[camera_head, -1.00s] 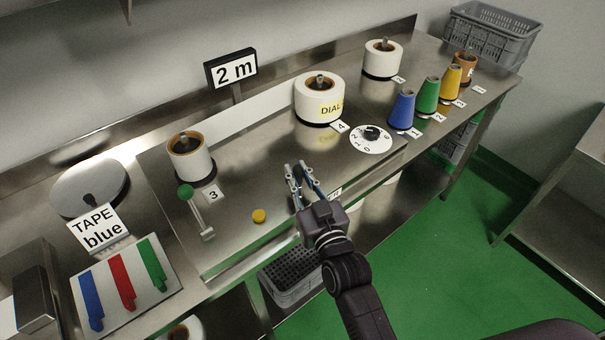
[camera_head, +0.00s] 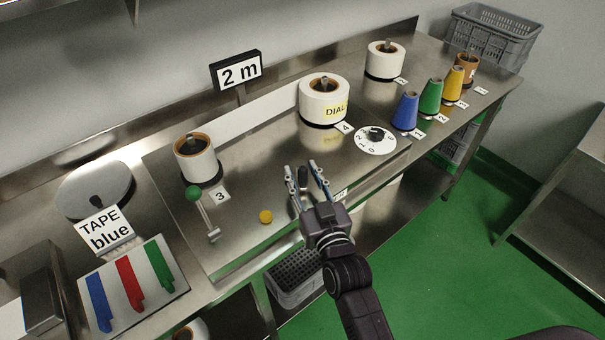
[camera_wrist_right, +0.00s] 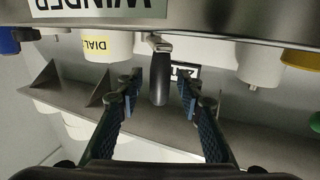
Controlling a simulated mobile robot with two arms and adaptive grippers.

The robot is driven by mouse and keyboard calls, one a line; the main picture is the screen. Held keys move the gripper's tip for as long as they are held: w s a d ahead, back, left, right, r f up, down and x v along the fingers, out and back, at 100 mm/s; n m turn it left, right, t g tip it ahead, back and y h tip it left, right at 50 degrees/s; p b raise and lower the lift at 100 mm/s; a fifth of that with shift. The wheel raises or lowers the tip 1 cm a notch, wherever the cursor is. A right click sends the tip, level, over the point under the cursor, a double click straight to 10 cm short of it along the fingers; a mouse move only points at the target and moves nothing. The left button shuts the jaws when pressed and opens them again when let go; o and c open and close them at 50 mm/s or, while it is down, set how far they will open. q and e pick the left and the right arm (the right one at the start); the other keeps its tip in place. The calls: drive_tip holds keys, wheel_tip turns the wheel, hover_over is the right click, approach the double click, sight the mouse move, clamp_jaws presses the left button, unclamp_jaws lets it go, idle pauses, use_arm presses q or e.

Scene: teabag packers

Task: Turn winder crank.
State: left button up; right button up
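The winder crank shows as a black handle (camera_wrist_right: 159,86) on a short metal arm in the right wrist view, below a sign reading WINDER (camera_wrist_right: 98,6) that appears upside down. In the head view the dark handle (camera_head: 303,177) shows at the front edge of the steel bench. My right gripper (camera_head: 305,168) is open there. In the wrist view its two fingertips (camera_wrist_right: 160,82) are on either side of the handle, with a visible gap on each side. My left gripper is not in view.
A green-knobbed lever (camera_head: 195,194) and a yellow button (camera_head: 265,217) are left of my right gripper. A dial (camera_head: 376,142) is to its right. White spools (camera_head: 324,104) and coloured cones (camera_head: 405,112) stand behind. A grey basket (camera_head: 296,285) is below the bench edge.

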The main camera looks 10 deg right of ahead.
drive_tip(key=shift+s, duration=0.15)
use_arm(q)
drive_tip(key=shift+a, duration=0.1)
use_arm(e)
drive_tip(key=s+d, duration=0.2)
drive_tip(key=s, duration=0.9)
drive_tip(key=shift+s, duration=0.3)
drive_tip(key=shift+c, duration=0.6)
